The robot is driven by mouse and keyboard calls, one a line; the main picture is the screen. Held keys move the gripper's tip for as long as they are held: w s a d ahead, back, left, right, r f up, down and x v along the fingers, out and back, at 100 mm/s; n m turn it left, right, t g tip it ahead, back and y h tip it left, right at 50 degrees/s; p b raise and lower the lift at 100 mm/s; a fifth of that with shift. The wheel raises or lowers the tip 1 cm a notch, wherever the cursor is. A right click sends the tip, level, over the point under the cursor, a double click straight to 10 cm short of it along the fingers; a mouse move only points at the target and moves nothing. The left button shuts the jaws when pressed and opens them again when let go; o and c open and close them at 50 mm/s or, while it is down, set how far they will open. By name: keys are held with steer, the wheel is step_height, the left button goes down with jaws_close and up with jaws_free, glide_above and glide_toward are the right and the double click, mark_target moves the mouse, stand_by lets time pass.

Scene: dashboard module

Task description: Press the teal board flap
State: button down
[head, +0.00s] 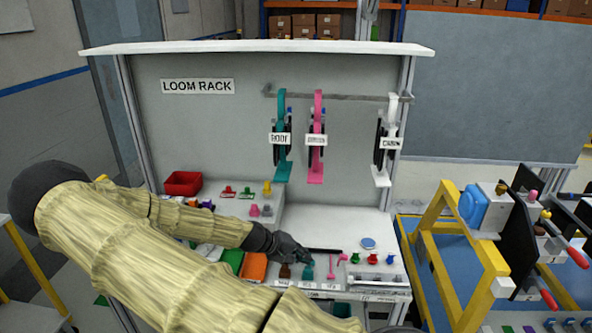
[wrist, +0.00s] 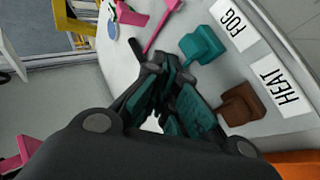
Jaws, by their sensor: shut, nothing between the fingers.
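The teal flap (head: 308,271) stands on the front strip of the work board, between a brown flap (head: 285,271) and a pink one (head: 331,266). In the wrist view the teal flap (wrist: 203,45) sits beside the FOG label, with the brown flap (wrist: 241,103) beside the HEAT label. My gripper (head: 303,257) is shut and empty, just behind the teal flap in the head view. In the wrist view its fingertips (wrist: 165,72) appear close beside the teal flap, with a small gap in the picture. I cannot tell whether they touch it.
Teal, pink and white holders hang from the rail (head: 340,96) on the loom rack. A red bin (head: 183,183), an orange tray (head: 254,267) and several small coloured parts lie on the board. A yellow-framed stand (head: 450,240) is at the right. My arm covers the board's left front.

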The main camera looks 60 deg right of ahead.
steer(key=shift+s+d+r, duration=0.1)
steer(key=shift+r+p, duration=0.45)
steer(key=shift+r, duration=0.25)
steer(key=p+v, duration=0.1)
steer(key=v, duration=0.2)
steer(key=p+v, duration=0.1)
steer(key=v, duration=0.1)
steer(key=p+v, duration=0.1)
steer(key=v, duration=0.2)
steer(key=shift+w+a, duration=0.3)
steer(key=shift+w, duration=0.15)
steer(key=shift+w+a+r, duration=0.25)
steer(key=shift+w+a, duration=0.15)
steer(key=shift+a, duration=0.1)
